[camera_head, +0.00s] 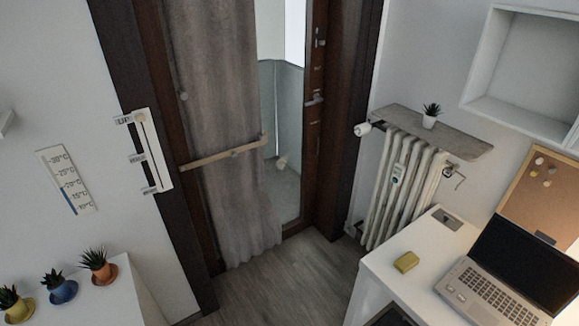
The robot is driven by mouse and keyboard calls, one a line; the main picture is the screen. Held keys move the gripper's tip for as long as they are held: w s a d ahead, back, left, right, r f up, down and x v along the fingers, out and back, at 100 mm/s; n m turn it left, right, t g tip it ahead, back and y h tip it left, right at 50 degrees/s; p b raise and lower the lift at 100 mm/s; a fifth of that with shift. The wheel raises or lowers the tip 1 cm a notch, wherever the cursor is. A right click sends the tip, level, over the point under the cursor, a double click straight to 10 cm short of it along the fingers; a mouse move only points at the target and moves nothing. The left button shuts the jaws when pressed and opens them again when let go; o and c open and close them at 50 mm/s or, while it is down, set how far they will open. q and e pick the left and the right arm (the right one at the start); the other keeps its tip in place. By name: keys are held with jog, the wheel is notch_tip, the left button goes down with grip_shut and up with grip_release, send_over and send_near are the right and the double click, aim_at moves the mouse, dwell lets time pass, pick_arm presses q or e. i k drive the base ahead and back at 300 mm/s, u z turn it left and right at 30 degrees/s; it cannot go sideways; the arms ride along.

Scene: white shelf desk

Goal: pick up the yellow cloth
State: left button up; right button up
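A small yellow folded block, which looks like the yellow cloth (406,262), lies on the white desk (385,265) at the lower right. It is near the desk's left edge, to the left of an open laptop. Nothing touches or covers it. Neither of my grippers can be made out in the head view.
The open laptop (490,292) takes up the desk's right part. A dark object (388,316) shows at the bottom edge; I cannot tell what it is. A radiator (402,190) stands behind the desk. Potted plants stand on a white surface (118,300) at left. The floor (285,280) between is clear.

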aim_at(409, 259)
jog(key=u, duration=0.05)
jog(key=i, duration=1)
jog(key=z, duration=0.75)
